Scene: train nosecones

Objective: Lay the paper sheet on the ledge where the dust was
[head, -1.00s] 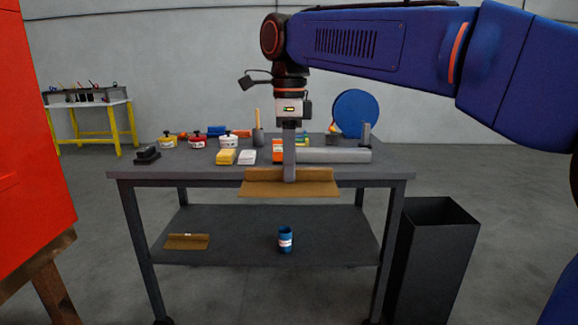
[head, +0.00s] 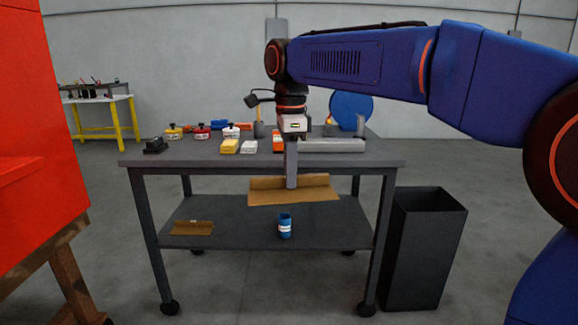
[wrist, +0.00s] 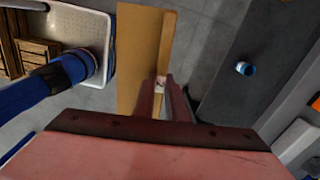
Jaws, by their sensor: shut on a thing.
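My gripper (head: 291,184) is shut on a brown paper sheet (head: 318,194) with an upright folded strip along its back. The sheet hangs level in front of the cart, lower than its top in the picture. In the wrist view the sheet (wrist: 133,60) extends away from the fingers (wrist: 165,92), which pinch the folded strip. A red body (head: 22,90) stands at the left edge of the head view, with a protruding red ledge (head: 18,170) on it. I see no dust on the part that shows.
A dark cart (head: 260,155) carries tins, blocks and a grey roll. Its lower shelf (head: 330,232) holds a blue can (head: 285,228) and another brown folded piece (head: 191,228). A black bin (head: 425,255) stands at right. Floor between the red body and cart is clear.

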